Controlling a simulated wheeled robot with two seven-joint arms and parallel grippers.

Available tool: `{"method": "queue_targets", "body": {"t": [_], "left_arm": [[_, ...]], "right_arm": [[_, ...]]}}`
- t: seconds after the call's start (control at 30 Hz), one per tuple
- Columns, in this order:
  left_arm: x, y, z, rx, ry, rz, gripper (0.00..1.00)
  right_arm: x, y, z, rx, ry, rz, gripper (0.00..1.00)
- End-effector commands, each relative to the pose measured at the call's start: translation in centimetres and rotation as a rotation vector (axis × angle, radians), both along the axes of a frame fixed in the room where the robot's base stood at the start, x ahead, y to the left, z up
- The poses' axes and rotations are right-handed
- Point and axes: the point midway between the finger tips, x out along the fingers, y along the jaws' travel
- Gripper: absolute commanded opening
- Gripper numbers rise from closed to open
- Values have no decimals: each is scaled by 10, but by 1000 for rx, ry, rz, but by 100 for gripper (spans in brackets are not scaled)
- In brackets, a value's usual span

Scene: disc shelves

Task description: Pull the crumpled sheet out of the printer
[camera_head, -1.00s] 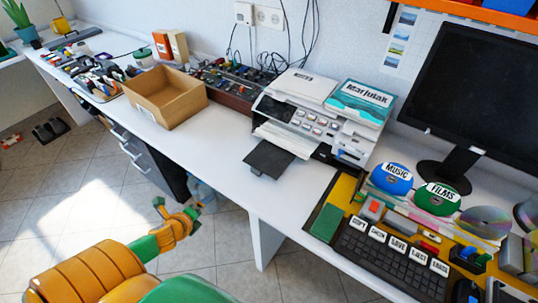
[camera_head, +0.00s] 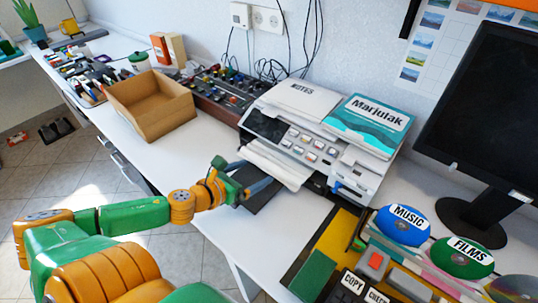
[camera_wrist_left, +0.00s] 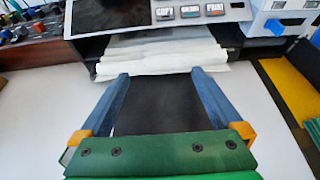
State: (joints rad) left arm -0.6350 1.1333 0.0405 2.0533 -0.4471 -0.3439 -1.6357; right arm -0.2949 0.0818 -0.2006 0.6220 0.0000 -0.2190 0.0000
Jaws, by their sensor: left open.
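The printer (camera_head: 292,138) stands on the white desk, with a dark output tray (camera_head: 268,194) sticking out at its front. The crumpled sheet (camera_head: 277,165) is white and pokes out of the printer's slot above the tray; it also shows in the left wrist view (camera_wrist_left: 160,55), with wavy layered edges. My left gripper (camera_head: 254,176) is over the tray in front of the slot. In the left wrist view its two blue fingers (camera_wrist_left: 158,78) are wide apart, with tips just short of the sheet's front edge and nothing between them but the tray behind. My right gripper is not in view.
A teal-and-white packet labelled Marjulak (camera_head: 368,122) lies on the printer's right side. An open cardboard box (camera_head: 150,104) and a board of electronics (camera_head: 215,92) stand to the left.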

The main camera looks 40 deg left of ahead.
Motion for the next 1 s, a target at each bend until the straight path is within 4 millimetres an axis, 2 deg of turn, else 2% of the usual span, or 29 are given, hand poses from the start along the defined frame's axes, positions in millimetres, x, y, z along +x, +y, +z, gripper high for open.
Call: {"method": "queue_targets", "body": {"t": [0.17, 0.3, 0.6, 0.97, 1.0], "left_arm": [[8, -1, -5, -4, -4, 2, 100], [27, -1, -12, -1, -6, 2, 100], [59, -4, -26, -3, -1, 5, 100], [65, -5, -28, -3, 1, 1, 100], [65, -5, -29, -3, 1, 1, 95]], "right_arm": [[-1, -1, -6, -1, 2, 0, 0], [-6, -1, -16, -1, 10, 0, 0], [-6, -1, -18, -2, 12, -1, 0], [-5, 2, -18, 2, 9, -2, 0], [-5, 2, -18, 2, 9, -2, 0]]}}
